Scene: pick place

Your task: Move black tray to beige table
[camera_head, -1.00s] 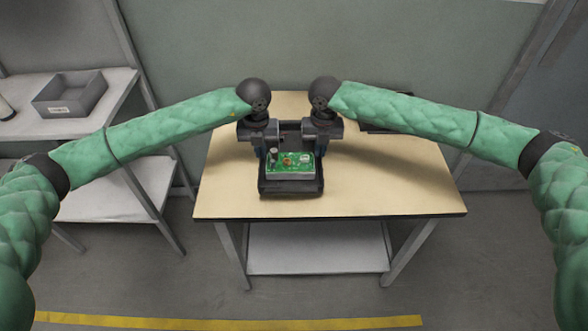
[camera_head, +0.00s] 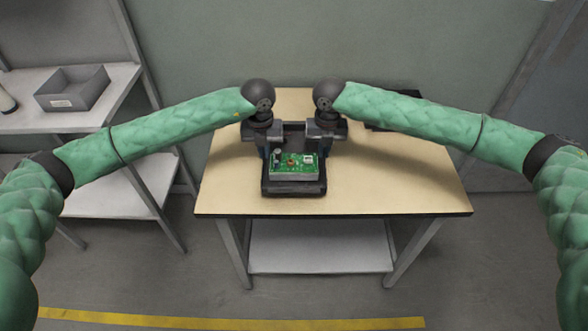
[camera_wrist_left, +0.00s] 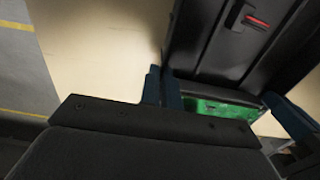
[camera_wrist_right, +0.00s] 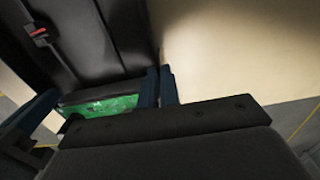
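The black tray (camera_head: 293,191) is at the middle of the beige table (camera_head: 400,190), close over its top. I cannot tell whether it touches the table. A green circuit board (camera_head: 295,164) on a grey box sits in the tray. My left gripper (camera_head: 264,150) is at the tray's left side and my right gripper (camera_head: 324,149) at its right side. In the left wrist view the paired blue fingers (camera_wrist_left: 161,86) are close together at the tray's edge. The right wrist view shows the same pairing (camera_wrist_right: 158,88). Both seem shut on the tray; the exact contact is hidden.
A dark flat object (camera_head: 385,127) lies at the back right of the table, partly behind my right arm. A grey shelf (camera_head: 110,90) with a grey bin (camera_head: 72,92) stands at the left. The table's front and right areas are clear.

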